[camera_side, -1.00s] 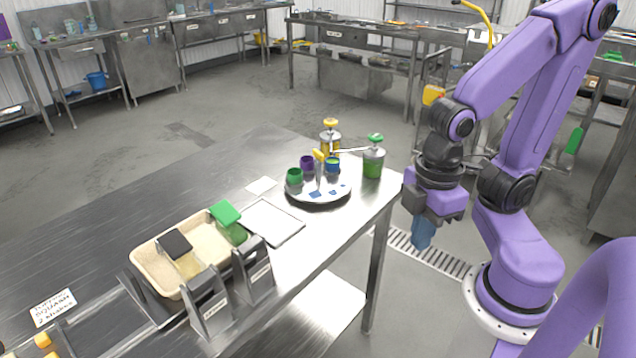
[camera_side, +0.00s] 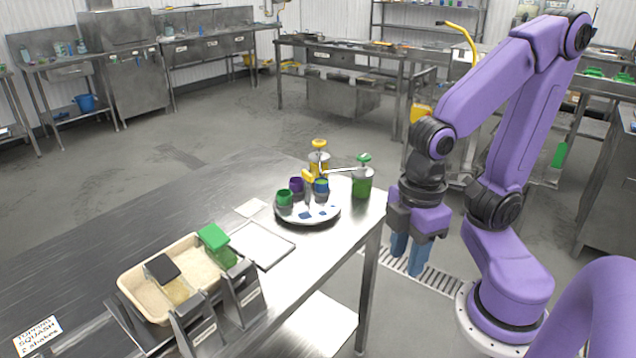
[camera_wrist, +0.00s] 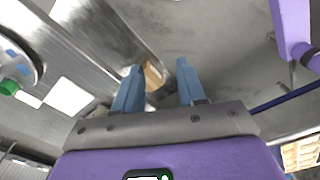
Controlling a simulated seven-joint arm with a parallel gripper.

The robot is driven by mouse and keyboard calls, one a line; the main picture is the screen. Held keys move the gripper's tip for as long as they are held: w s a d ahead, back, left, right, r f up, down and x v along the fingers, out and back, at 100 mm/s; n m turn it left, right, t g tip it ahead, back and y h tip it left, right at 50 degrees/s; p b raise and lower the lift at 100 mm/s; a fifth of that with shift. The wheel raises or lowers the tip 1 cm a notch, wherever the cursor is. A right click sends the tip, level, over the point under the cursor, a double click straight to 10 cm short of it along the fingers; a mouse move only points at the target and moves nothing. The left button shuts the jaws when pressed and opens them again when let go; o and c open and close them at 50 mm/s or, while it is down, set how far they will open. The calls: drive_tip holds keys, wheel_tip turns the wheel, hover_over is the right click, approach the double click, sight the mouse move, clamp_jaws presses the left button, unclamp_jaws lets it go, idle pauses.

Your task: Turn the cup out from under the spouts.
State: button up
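A round white turntable (camera_side: 290,216) near the table's far right corner carries a green cup (camera_side: 284,198), a purple cup (camera_side: 296,185) and a blue cup (camera_side: 321,186). A yellow-topped dispenser (camera_side: 319,160) and a green dispenser (camera_side: 363,178) stand behind and right of it, with spouts reaching over the plate. The blue cup is nearest the spouts; whether it is directly under one I cannot tell. My gripper (camera_side: 407,262) hangs beyond the table's right edge, apart from the turntable. Its blue fingers are spread and empty, also in the wrist view (camera_wrist: 158,88).
A squash sign (camera_side: 38,336) lies at lower left.

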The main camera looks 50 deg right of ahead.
drive_tip(key=w+a+r+m, duration=0.3)
drive_tip(key=w+r+m, duration=0.1)
drive_tip(key=w, duration=0.7)
drive_tip(key=w+d+r+m, duration=0.2)
drive_tip(key=w, duration=0.5)
drive_tip(key=w+d+r+m, duration=0.1)
drive_tip(key=w+m, duration=0.1)
drive_tip(key=w, duration=0.5)
drive_tip(key=r+m, duration=0.2)
drive_tip(key=m, duration=0.6)
hover_over(307, 172)
wheel_tip(307, 172, down, 17)
drive_tip(key=shift+s+a, duration=0.1)
clamp_jaws()
